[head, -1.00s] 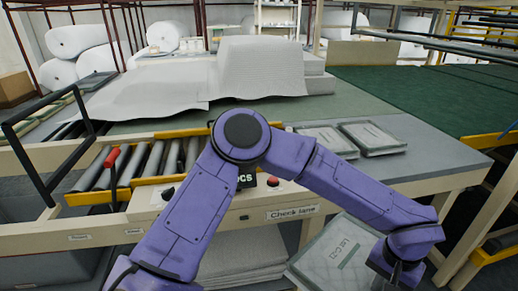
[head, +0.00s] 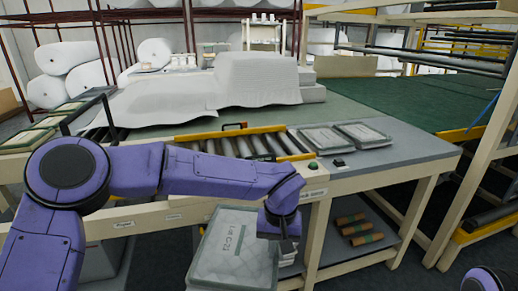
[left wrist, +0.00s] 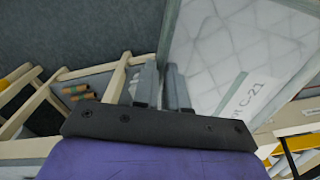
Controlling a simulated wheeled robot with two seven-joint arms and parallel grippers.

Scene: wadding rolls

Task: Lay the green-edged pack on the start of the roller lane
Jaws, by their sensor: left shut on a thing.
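The pack (head: 228,268) has a grey-green edge, a quilted white face and a label reading Lot C-21. My left gripper (head: 283,232) is shut on its right edge in the head view and holds it tilted in front of the bench, below the bench top. In the left wrist view the gripper fingers (left wrist: 163,82) pinch the edge of the pack (left wrist: 225,50). The roller lane (head: 250,145) has grey rollers between yellow rails on the bench; my left arm hides part of its left stretch. My right gripper is out of view.
Two flat packs (head: 325,138) (head: 363,133) lie on the bench right of the rollers. A green button (head: 313,165) sits on the bench front. White wadding (head: 255,80) covers the bench behind. Several brown rolls (head: 360,230) lie on the lower shelf. Green-edged packs (head: 22,138) are stacked at far left.

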